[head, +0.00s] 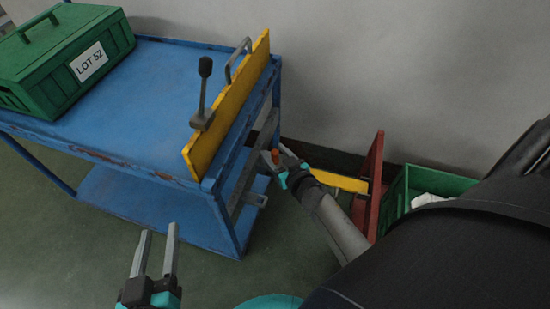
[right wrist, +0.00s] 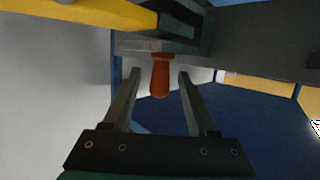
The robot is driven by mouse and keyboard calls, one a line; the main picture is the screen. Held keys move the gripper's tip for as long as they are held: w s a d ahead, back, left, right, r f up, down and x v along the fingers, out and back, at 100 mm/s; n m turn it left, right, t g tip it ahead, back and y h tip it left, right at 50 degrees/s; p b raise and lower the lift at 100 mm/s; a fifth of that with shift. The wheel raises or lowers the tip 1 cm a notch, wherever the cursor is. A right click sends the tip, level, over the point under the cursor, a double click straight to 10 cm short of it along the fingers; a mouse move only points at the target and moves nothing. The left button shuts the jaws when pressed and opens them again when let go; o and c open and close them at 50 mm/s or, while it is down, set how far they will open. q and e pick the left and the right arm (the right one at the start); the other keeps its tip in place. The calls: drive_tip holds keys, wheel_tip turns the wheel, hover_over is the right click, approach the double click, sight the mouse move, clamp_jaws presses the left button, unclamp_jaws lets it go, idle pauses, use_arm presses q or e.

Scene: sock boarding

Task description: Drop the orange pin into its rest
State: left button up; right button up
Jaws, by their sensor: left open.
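The orange pin (right wrist: 160,78) shows in the right wrist view, its top end meeting a dark grey bracket (right wrist: 150,48). In the head view only a small orange part of the pin (head: 276,154) shows by the table's right end. My right gripper (right wrist: 158,76) is open, with one finger on each side of the pin and a visible gap to both; it also shows in the head view (head: 279,160). Whether the pin is fully seated in the bracket cannot be told. My left gripper (head: 159,234) is open and empty, low in front of the table.
A blue table (head: 150,85) carries a green box (head: 75,65) labelled LOT 52. A yellow board (head: 230,105) with a dark lever (head: 203,95) stands along its right edge. A red panel (head: 373,180) and a green crate (head: 405,185) stand at the right.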

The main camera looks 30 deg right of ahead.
clamp_jaws()
idle(0.3)
drive_tip(key=shift+r, duration=0.1)
idle(0.4)
